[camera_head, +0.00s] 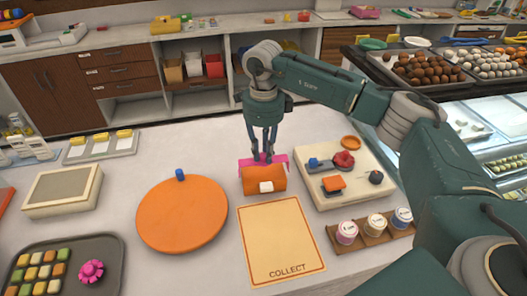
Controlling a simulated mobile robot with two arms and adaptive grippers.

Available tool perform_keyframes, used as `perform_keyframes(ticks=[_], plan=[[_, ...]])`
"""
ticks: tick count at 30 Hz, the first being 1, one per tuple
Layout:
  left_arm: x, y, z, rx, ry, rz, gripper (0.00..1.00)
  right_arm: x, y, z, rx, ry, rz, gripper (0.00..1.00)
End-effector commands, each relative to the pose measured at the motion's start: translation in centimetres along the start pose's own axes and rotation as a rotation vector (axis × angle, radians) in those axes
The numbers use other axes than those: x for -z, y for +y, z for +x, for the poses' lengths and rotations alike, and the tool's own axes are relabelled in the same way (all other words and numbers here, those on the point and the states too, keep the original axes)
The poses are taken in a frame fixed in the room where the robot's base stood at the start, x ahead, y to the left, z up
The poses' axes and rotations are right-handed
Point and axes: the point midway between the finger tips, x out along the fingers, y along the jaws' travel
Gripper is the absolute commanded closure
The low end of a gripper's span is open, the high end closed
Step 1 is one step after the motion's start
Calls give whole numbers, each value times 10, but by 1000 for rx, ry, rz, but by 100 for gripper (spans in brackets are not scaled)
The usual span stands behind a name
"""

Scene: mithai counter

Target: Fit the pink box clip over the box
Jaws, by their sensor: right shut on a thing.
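My right gripper (263,157) comes down from above at the middle of the counter and is shut on the pink box clip (282,160). Pink shows on both sides of the fingertips, at the top and back of the orange box (260,182). The box sits on the counter behind the tan mat and has a white patch on its front. The fingers and the box hide part of the clip. I cannot tell whether the clip is around the box or only touching it. My left gripper is not in view.
The COLLECT mat (280,235) lies bare in front of the box. A round orange board (182,215) is to the left. A cream board (350,190) with small items and a wooden rack (385,238) of cups stand to the right. A sweets tray (110,262) is at front left.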

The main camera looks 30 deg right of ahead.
Motion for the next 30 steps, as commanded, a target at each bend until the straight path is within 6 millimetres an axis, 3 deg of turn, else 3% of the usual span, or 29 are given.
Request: perform_keyframes(ticks=[30], plan=[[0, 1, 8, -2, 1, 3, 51, 0, 0, 8, 0, 0, 0, 99]])
